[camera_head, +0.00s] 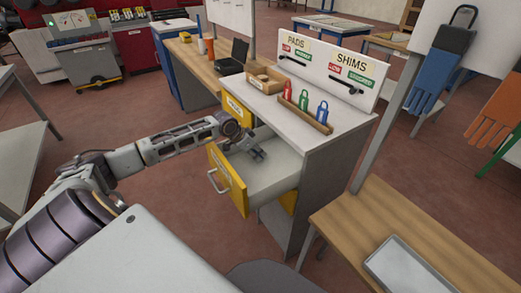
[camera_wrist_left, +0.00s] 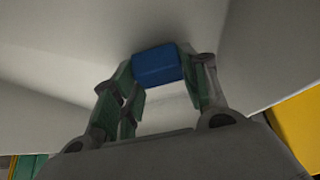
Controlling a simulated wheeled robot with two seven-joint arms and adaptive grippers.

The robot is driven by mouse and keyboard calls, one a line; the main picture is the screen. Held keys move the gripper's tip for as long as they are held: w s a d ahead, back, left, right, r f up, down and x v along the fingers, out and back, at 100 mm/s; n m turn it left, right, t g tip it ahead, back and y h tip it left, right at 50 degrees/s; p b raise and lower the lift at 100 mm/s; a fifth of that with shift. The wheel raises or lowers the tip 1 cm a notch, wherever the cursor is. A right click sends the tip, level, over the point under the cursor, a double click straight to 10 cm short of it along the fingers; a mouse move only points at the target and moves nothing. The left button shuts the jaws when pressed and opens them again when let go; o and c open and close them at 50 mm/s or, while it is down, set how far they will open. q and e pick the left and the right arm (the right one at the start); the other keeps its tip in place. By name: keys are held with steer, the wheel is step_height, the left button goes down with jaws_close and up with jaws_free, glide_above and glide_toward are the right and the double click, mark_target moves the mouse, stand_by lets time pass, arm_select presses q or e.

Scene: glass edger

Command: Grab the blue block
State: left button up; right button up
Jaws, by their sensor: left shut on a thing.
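The blue block (camera_wrist_left: 156,66) is between the fingertips of my left gripper (camera_wrist_left: 158,72) in the left wrist view, and the gripper is shut on it. In the head view my left gripper (camera_head: 257,153) reaches into the open drawer (camera_head: 232,182) with the yellow front. The block cannot be made out in the head view. In the left wrist view the pale drawer inside (camera_wrist_left: 60,50) lies behind the block; I cannot tell whether the block touches it. My right gripper is not in view.
The cabinet top (camera_head: 310,100) carries a wooden rack (camera_head: 305,118) with red, green and blue tags, and a wooden box (camera_head: 265,82). A wooden table (camera_head: 350,225) with a metal tray (camera_head: 405,268) stands at the lower right. Gloves (camera_head: 440,75) hang at the right.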

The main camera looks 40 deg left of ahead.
arm_select(q)
steer(key=shift+s+a, duration=0.3)
steer(key=shift+s, duration=0.45)
steer(key=shift+r, duration=0.25)
step_height(320, 180, up, 13)
steer(key=p, duration=0.1)
steer(key=shift+r, duration=0.15)
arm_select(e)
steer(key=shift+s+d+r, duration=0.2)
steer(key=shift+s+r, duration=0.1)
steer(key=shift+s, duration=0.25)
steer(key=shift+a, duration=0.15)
